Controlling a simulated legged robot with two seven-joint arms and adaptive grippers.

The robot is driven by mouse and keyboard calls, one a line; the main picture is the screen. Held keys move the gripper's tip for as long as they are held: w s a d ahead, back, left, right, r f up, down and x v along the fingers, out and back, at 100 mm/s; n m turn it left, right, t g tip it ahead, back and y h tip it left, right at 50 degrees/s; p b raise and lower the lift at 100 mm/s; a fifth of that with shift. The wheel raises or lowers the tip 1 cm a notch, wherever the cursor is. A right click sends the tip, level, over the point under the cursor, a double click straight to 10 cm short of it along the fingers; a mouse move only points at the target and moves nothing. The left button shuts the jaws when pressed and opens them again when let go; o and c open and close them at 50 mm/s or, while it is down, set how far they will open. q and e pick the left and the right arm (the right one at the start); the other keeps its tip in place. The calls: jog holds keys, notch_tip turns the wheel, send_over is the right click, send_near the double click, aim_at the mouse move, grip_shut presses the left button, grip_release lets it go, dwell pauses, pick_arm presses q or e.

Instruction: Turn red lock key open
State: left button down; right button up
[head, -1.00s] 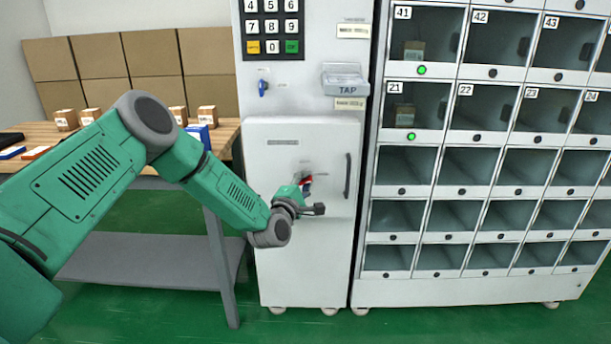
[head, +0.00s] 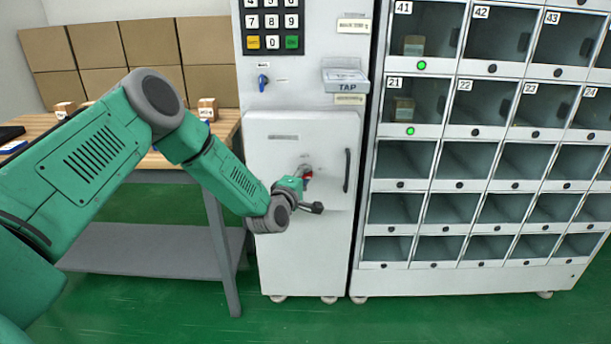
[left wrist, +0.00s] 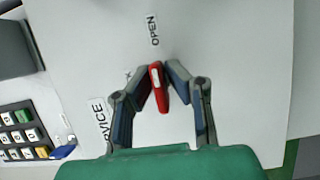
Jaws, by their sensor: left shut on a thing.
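The red lock key (left wrist: 160,92) is on the white door panel (head: 270,240) of the vending machine. In the left wrist view it lies between the two fingertips of my left gripper (left wrist: 162,76), which is shut on it. The key runs nearly up and down in that view, slightly tilted. The OPEN label (left wrist: 152,30) is above it and a partly hidden SERVICE label (left wrist: 102,122) is to its left. In the head view the red key (head: 308,175) shows small at my left gripper (head: 304,178), partly hidden by it. My right gripper is not in view.
A dark vertical handle (head: 347,170) is on the door's right side. The locker grid (head: 480,212) stands right. A wooden table (head: 226,122) with small boxes stands left.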

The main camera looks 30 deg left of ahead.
pick_arm(q)
jog(key=shift+d+f, duration=0.15)
jog(key=shift+f, duration=0.15)
jog(key=c, duration=1.8)
grip_release()
jog(key=shift+o, duration=0.8)
jog(key=shift+w, duration=0.1)
jog(key=shift+r, duration=0.15)
jog(key=shift+s, duration=0.3)
jog(key=s+d, duration=0.1)
jog(key=s, duration=1)
jog(key=shift+d, duration=0.4)
jog(key=shift+s, duration=0.1)
